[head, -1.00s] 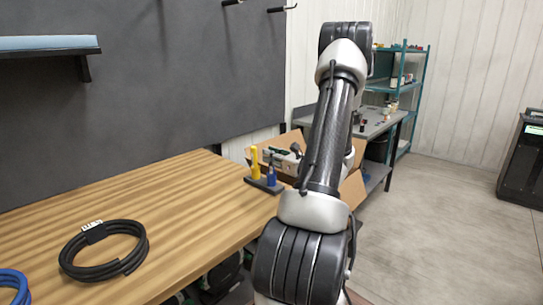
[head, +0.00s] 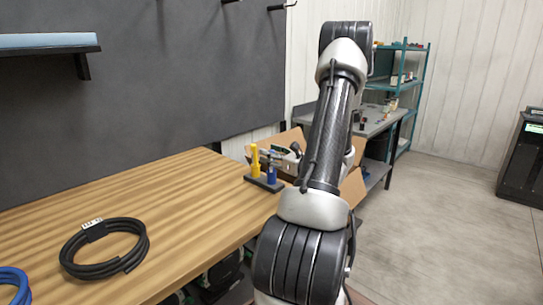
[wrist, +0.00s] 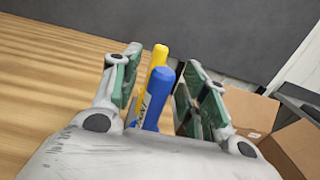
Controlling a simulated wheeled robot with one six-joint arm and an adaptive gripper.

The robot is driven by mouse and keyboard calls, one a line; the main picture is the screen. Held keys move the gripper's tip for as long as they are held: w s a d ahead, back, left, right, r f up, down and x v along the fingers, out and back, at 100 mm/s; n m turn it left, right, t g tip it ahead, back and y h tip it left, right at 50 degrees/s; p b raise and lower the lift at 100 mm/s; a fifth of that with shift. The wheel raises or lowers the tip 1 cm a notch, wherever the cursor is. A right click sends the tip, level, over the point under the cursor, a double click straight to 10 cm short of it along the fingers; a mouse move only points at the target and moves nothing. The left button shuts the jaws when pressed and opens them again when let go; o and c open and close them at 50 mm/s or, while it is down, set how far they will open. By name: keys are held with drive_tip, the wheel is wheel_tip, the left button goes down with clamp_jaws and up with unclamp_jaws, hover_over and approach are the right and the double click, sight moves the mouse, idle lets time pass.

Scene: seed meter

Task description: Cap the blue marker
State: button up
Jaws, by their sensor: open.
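The blue marker (wrist: 158,98) stands upright between the two spread fingers of my gripper (wrist: 162,62) in the wrist view, with a gap to the right finger; contact on the left is unclear. The yellow marker (wrist: 157,58) stands just beyond it. In the head view the blue marker (head: 271,175) and yellow marker (head: 255,160) stand in a small dark holder (head: 262,185) at the bench's far right corner. My gripper (head: 277,157) is at the blue marker's upper end there and partly hides it. I cannot make out a separate blue cap.
The wooden bench (head: 150,210) is clear between the holder and a black cable coil (head: 105,247). A blue coil (head: 14,285) lies at the near left. An open cardboard box (head: 290,138) is behind the holder. A dark panel (head: 140,100) rises behind the bench.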

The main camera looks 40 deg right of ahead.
drive_tip(key=s+d, duration=0.1)
drive_tip(key=s, duration=1.1)
drive_tip(key=shift+f, duration=0.1)
